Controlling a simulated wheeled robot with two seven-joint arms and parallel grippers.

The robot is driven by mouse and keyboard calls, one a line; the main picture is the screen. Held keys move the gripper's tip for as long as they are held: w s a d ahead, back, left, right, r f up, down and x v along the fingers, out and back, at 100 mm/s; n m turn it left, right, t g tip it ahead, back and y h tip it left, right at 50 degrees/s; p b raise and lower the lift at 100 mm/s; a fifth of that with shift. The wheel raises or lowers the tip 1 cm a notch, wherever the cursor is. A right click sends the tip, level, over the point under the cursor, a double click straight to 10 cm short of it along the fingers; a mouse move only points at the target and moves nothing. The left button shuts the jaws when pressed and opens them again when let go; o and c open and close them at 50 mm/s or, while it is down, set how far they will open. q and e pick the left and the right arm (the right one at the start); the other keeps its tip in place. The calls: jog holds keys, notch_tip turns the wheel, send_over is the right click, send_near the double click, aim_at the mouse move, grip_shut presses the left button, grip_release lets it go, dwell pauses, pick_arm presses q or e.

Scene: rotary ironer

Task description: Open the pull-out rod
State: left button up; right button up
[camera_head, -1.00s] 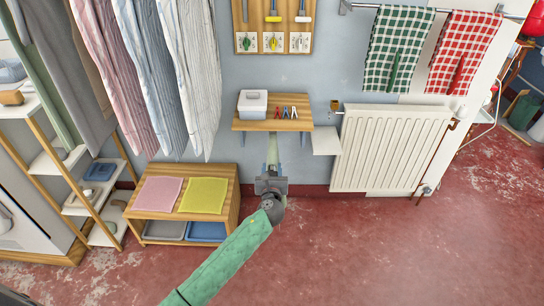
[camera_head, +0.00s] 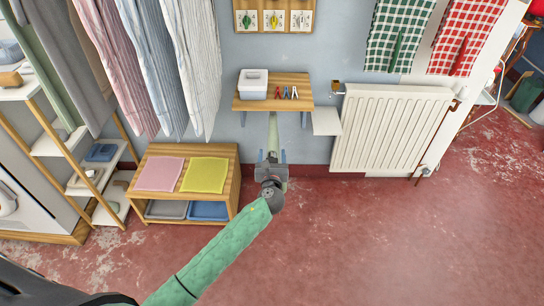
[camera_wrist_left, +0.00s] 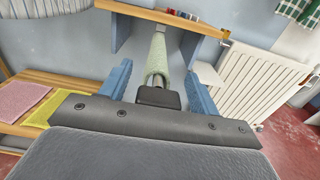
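The pull-out rod (camera_head: 273,132) is a pale green bar below the front of the small wooden shelf (camera_head: 249,103), pointing toward me. In the left wrist view the rod (camera_wrist_left: 157,58) runs from under the shelf to between my blue fingers. My left gripper (camera_head: 272,156) is at the rod's near end. In the wrist view, the left gripper (camera_wrist_left: 158,88) has a finger on each side of the rod, with visible gaps, so it is open. The exact near end of the rod is partly hidden by the gripper. My right gripper is not in view.
A white box (camera_head: 253,84) and small coloured clips (camera_head: 286,92) sit on the shelf. A white radiator (camera_head: 390,130) is on the right. A low wooden bench (camera_head: 236,165) with pink and yellow cloths is on the left; shirts hang above it. The red floor in front is clear.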

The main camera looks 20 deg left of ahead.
pick_arm(q)
jog(key=shift+s, duration=0.15)
jog(key=b+v, duration=0.1)
jog(key=v, duration=0.6)
jog(key=shift+s, duration=0.3)
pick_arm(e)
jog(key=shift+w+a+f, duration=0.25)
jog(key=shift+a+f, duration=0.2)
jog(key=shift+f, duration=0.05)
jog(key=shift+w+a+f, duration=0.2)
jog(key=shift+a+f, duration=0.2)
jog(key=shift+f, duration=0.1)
pick_arm(q)
jog(key=shift+d, duration=0.1)
